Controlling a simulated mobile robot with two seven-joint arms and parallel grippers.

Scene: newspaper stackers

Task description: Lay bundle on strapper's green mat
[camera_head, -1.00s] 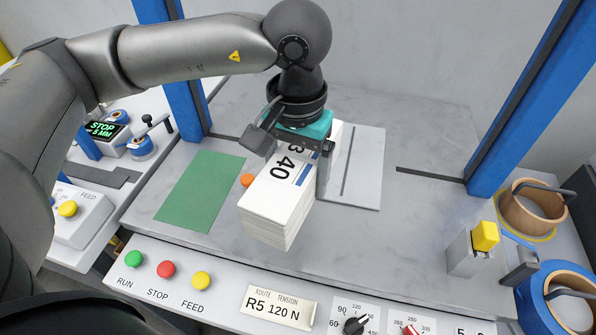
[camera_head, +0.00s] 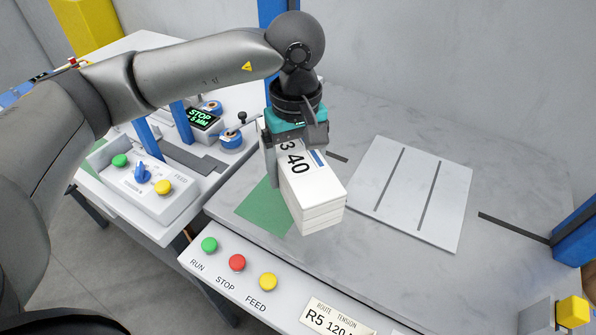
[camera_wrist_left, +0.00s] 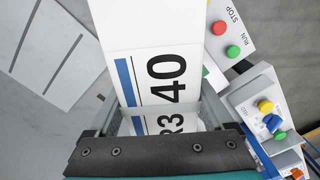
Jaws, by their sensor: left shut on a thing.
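The bundle (camera_head: 314,203) is a white stack of papers with a top label reading 40 and a blue bar. My left gripper (camera_head: 292,160) is shut on it. It appears held above the table, over the right part of the green mat (camera_head: 262,208), and hides some of the mat. In the left wrist view the bundle (camera_wrist_left: 155,25) fills the space between the fingers (camera_wrist_left: 155,120), its label facing the camera. My right gripper is in neither view.
A grey slotted plate (camera_head: 412,190) lies right of the bundle. A panel with RUN, STOP (camera_head: 237,263) and FEED buttons runs along the front edge. A second machine with a button box (camera_head: 143,178) stands at left. Blue posts rise behind and at right.

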